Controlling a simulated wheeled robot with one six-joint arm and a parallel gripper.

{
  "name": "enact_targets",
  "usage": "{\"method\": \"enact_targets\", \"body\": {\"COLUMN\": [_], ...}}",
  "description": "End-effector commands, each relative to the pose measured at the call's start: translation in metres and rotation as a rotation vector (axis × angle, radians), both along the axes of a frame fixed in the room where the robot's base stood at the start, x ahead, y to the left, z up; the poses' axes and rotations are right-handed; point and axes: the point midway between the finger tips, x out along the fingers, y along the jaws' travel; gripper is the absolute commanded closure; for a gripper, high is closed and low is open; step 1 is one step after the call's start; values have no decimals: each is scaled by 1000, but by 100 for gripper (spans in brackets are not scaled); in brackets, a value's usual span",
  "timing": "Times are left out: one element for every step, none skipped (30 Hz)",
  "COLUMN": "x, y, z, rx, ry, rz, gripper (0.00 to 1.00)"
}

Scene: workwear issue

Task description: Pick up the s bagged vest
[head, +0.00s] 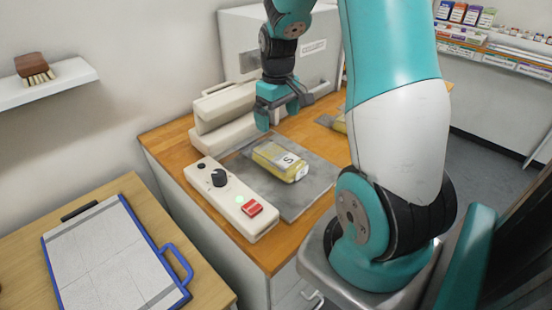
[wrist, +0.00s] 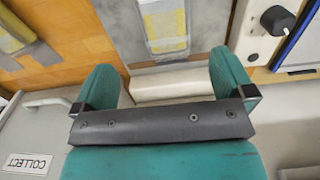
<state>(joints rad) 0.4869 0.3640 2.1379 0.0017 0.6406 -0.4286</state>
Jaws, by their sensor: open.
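The s bagged vest is a yellow pack (head: 280,160) with a white label marked S. It lies flat on a grey mat (head: 303,201) on the wooden counter. In the wrist view the pack (wrist: 165,25) shows at the top centre, beyond the fingertips and partly cut off by the frame edge. My gripper (head: 284,112) is open and empty, above and behind the pack in the head view, apart from it. In the wrist view both teal fingers (wrist: 164,76) are spread with nothing between them.
A second yellow pack (head: 339,122) lies farther back, partly hidden by my arm. A cream control box (head: 228,198) with a knob and red switch stands left of the mat. A cream machine (head: 222,117) stands behind.

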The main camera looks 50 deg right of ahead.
Motion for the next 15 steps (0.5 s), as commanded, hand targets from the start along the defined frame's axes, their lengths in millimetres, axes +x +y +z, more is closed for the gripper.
{"method": "enact_targets", "body": {"x": [0, 0, -1, -1, 0, 0, 0, 0, 0, 0, 0, 0, 0, 1, 0], "y": [1, 1, 2, 2, 2, 2, 2, 2, 2, 2, 2, 2, 2, 2, 2], "z": [-12, -19, -28, -34, -40, -48, -53, -57, -63, -66, -68, -70, -72, -73, -75], "rx": [3, 3, 3, 4, 3, 3, 3, 3, 2, 2, 2, 1, 1, 1, 2], "ry": [7, 6, 6, 7, 6, 5, 4, 3, 2, 2, 1, 0, 0, 0, 1], "rz": [2, 2, 2, 2, 2, 2, 2, 2, 2, 2, 2, 2, 2, 2, 2], "gripper": [0, 0, 0, 0, 0, 0, 0, 0, 0, 0, 0, 0, 0, 0, 0]}}
